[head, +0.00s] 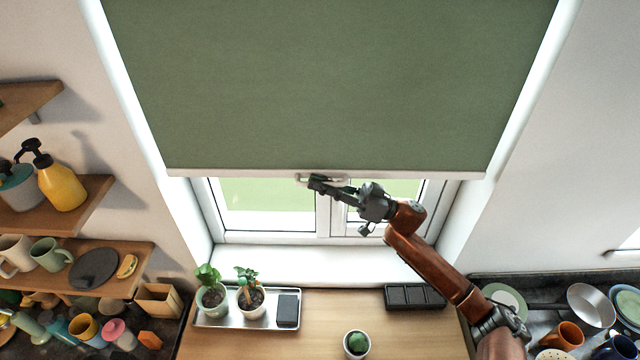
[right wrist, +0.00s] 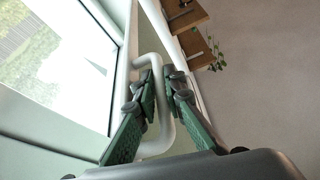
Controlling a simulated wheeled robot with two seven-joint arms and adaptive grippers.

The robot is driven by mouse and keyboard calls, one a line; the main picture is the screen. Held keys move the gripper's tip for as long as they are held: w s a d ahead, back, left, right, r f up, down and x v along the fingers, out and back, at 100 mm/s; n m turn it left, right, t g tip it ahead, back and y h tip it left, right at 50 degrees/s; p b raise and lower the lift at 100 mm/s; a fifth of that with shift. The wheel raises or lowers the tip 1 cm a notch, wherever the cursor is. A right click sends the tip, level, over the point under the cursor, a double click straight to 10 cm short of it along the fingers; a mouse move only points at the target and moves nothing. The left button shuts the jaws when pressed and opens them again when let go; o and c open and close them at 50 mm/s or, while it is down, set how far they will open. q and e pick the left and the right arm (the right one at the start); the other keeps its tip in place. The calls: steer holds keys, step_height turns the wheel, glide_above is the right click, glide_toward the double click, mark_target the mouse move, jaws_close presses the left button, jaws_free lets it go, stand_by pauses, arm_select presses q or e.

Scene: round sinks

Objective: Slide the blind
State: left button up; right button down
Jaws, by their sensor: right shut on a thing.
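The green roller blind (head: 330,85) hangs in the window recess and covers most of the window. Its pale bottom bar (head: 240,173) is above the lower part of the window, where glass and frame show. A light handle (head: 312,181) is at the middle of the bar. My right gripper (head: 318,184) reaches up to this handle. In the right wrist view, the gripper's green-padded fingers (right wrist: 163,95) are shut on the pale curved handle (right wrist: 146,62), one on each side of it. My left gripper is not in view.
Below the window, a wooden counter holds a tray (head: 225,321) with two potted plants, a small cactus pot (head: 356,344) and a dark box (head: 414,297). Shelves (head: 90,205) with bottles and mugs stand at left. Dishes (head: 590,305) lie at right.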

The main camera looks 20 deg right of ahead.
stand_by(0.3)
step_height(320, 180, down, 25)
steer(key=b, duration=1.1)
steer(key=c, duration=2.3)
jaws_free()
steer(key=shift+d, duration=0.1)
steer(key=v, duration=0.7)
steer(key=shift+d, duration=0.2)
steer(key=shift+f, duration=0.1)
